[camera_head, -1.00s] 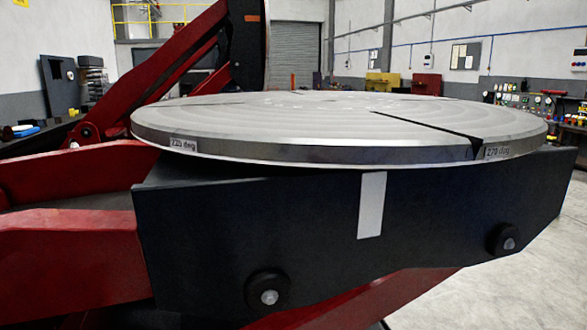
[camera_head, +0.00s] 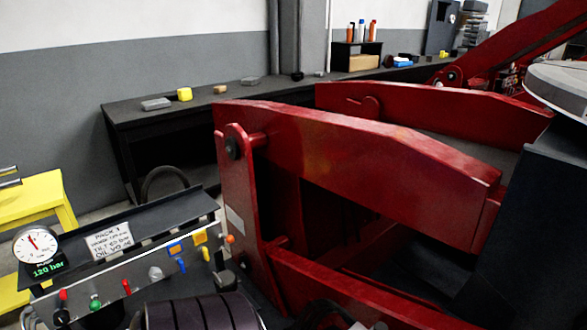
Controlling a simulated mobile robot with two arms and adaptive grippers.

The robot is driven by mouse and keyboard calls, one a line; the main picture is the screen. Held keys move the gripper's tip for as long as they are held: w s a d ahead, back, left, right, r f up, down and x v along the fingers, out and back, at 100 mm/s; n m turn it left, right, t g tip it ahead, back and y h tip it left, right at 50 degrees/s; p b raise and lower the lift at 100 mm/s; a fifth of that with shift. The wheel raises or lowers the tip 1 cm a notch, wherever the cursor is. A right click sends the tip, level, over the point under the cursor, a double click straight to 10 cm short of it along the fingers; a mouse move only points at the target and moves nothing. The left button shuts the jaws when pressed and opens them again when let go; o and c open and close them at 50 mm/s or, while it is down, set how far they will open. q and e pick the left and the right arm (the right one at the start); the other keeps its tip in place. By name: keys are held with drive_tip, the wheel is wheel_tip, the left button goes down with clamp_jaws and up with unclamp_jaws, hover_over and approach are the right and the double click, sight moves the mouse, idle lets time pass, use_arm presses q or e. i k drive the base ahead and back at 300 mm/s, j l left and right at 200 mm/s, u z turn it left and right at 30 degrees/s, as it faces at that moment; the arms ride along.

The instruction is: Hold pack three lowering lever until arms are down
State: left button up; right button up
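The hydraulic pack's control panel (camera_head: 140,262) stands at the lower left. Its white sign (camera_head: 109,241) seems to read "PACK 3", with smaller text hard to read. The panel carries small levers and knobs, among them a red-topped one (camera_head: 126,286), a green one (camera_head: 95,302) and an orange knob (camera_head: 230,239). I cannot tell which is the lowering lever. The red positioner arms (camera_head: 350,150) slope down toward the right, to the dark table body (camera_head: 520,220). Neither of my grippers can be made out, and nothing is seen holding a lever.
A pressure gauge (camera_head: 36,245) with a green "120 bar" display stands at the panel's left. A yellow stand (camera_head: 40,195) is at the left edge. A dark bench (camera_head: 130,118) runs along the wall. A dark ribbed cylinder (camera_head: 200,312) sits below the panel. The round table (camera_head: 562,84) shows at right.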

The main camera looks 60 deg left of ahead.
sight(229, 240)
drive_tip(key=u, duration=2.55)
drive_tip(key=i+j+z, duration=0.25)
drive_tip(key=z, duration=0.15)
drive_tip(key=i+j+z, duration=0.2)
drive_tip(key=j+z, duration=0.2)
